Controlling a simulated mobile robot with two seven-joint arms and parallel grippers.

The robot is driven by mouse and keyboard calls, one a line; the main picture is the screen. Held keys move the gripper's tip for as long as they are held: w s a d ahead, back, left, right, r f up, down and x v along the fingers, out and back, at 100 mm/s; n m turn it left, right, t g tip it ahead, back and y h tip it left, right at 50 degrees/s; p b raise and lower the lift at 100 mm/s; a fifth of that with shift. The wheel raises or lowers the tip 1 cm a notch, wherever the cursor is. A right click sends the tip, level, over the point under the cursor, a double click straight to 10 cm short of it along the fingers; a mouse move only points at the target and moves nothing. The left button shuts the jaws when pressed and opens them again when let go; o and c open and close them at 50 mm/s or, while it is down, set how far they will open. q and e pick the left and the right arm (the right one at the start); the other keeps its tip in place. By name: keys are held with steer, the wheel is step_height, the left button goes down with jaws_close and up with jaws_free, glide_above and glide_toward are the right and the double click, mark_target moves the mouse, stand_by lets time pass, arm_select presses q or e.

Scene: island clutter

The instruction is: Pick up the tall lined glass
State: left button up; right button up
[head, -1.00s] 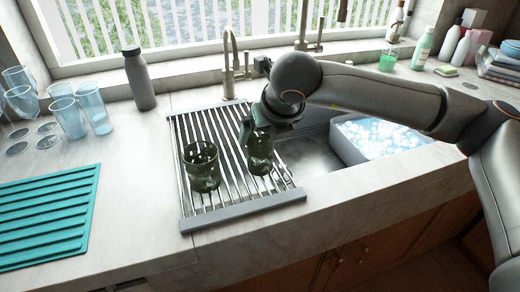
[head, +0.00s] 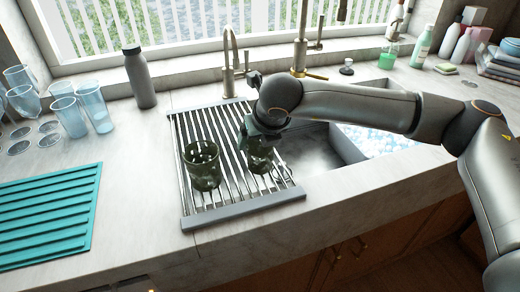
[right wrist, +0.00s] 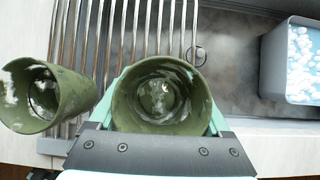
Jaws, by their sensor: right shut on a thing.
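My right gripper (right wrist: 163,100) is shut on a dark green mottled glass (right wrist: 195,125), with a finger on either side of its rim. In the head view the same held glass (head: 259,160) is upright at the right part of the metal-slat drying rack (head: 240,209); I cannot tell whether its base touches the slats. A second green glass (head: 203,167) stands on the rack to its left, and also shows in the right wrist view (right wrist: 62,98). I cannot make out clear lines on either. My left gripper is not in view.
Several blue clear glasses (head: 95,107) stand at the left, behind a teal ribbed mat (head: 45,215). A grey bottle (head: 139,78) stands at the back. The sink, with a grey tub (right wrist: 290,65) of foam, is right of the rack. A faucet (head: 229,62) rises behind.

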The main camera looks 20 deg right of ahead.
steer(key=c, duration=0.8)
steer(key=shift+r, duration=0.1)
steer(key=shift+c, duration=0.2)
